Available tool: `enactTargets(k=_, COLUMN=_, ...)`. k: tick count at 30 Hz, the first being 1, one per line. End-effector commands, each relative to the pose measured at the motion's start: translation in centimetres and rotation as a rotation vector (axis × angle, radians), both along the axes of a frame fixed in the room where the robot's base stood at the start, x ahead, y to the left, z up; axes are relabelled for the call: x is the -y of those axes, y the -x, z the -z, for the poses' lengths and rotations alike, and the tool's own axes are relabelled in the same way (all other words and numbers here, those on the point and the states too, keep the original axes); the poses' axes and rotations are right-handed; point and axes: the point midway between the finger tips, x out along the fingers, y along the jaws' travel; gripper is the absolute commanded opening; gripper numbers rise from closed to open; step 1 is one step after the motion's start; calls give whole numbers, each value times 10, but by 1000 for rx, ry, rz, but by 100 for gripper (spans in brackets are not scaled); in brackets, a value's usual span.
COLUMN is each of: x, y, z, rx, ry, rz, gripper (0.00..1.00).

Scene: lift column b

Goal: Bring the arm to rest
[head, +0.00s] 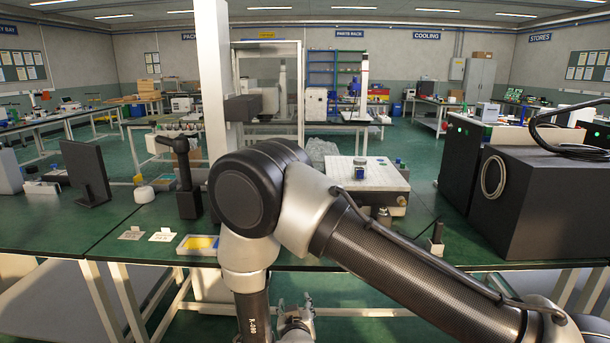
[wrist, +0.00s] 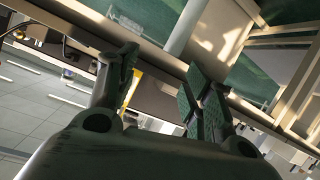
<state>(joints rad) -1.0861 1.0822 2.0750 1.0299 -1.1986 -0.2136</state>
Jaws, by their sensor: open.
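My arm crosses the middle and right of the head view, with its dark elbow joint in front of the bench and a forearm link hanging down. My gripper (head: 294,319) shows at the bottom of the head view, low in front of the bench edge and partly hidden by my own arm. In the wrist view my gripper (wrist: 160,88) has its two fingers spread apart with nothing between them. The view there is tilted, with bench legs, floor and a bench edge beyond the fingers.
A green-topped bench (head: 130,250) runs in front of me. A large black box (head: 535,205) stands at the right. Open floor lies beyond the bench.

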Motion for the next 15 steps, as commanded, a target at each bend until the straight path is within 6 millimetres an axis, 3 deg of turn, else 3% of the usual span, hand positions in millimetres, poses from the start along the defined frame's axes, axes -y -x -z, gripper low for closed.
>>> enactTargets(k=4, x=-4, y=23, z=40, rx=-211, ry=10, rz=-58, gripper=51)
enactTargets(k=9, x=-16, y=60, z=60, rx=-508, ry=8, rz=-141, gripper=51)
enactTargets(k=12, x=-15, y=84, z=45, rx=-725, ry=2, rz=-189, gripper=51)
enactTargets(k=15, x=1, y=104, z=3, rx=-935, ry=5, rz=-231, gripper=51)
